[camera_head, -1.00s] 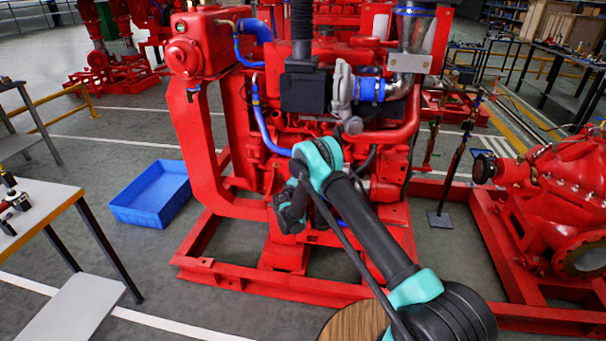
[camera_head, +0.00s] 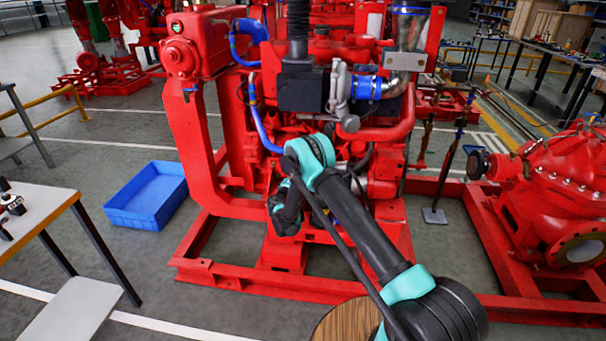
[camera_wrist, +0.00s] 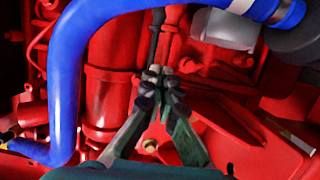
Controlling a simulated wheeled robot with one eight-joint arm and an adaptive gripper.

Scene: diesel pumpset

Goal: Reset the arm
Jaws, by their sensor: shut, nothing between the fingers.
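My arm reaches from the lower right of the head view toward the red diesel pumpset (camera_head: 290,225). Its black and teal wrist is in front of the engine, and the fingertips are hidden there. In the wrist view, my gripper (camera_wrist: 158,82) is shut and empty, its two dark fingers meeting at the tips. Red engine parts (camera_wrist: 215,125) fill the space behind the fingers. A thick blue hose (camera_wrist: 66,90) runs at the left and across the top of the wrist view. I cannot tell how far the fingertips are from the engine.
A blue crate (camera_head: 148,222) sits on the floor at the left. A table (camera_head: 40,215) with small items stands at the left edge. A red pump (camera_head: 560,190) stands at the right. Open grey floor (camera_head: 120,270) lies left of the red base frame.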

